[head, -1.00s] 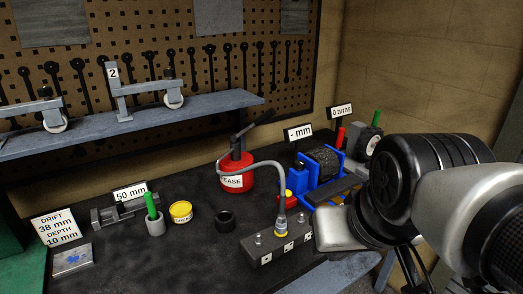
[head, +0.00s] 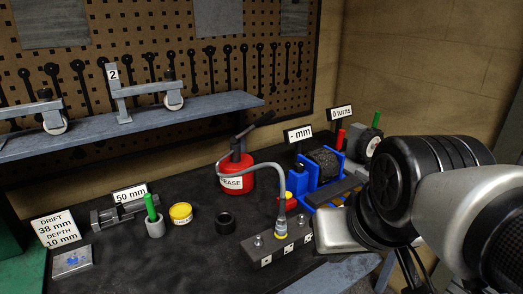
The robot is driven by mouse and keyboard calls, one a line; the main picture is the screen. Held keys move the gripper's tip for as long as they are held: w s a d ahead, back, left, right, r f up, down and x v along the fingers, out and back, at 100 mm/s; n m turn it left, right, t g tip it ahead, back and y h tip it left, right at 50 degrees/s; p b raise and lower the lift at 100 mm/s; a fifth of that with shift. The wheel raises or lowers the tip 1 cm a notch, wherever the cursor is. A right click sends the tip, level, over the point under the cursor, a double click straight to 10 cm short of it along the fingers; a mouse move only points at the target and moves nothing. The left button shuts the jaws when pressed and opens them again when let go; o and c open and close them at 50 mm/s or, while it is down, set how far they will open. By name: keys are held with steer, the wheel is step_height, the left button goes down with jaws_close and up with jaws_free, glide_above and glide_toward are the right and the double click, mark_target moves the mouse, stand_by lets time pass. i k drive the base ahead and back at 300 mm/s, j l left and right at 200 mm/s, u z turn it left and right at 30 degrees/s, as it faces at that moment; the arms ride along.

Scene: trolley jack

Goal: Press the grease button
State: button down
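A small red button-like piece with a yellow part (head: 288,202) stands on the bench behind the hose end, partly hidden by the hose; I cannot read any label on it. A red can labelled GREASE (head: 236,180) stands behind it to the left. Its grey hose (head: 268,166) arches over to a yellow-collared end on a dark block with fittings (head: 264,252). The silver end of my arm reaches in from the right, just right of the block. My gripper's fingers are hidden, so its opening does not show.
A blue fixture with a black roller (head: 323,163) stands behind my arm. A yellow tin (head: 181,213), a black ring (head: 225,222) and a green-handled tool in a cup (head: 153,218) are on the left. A shelf (head: 190,106) runs above.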

mark_target(289, 195)
steer(key=u, duration=1.4)
steer(key=i+l, duration=0.1)
steer(key=l, duration=2)
steer(key=i, duration=0.05)
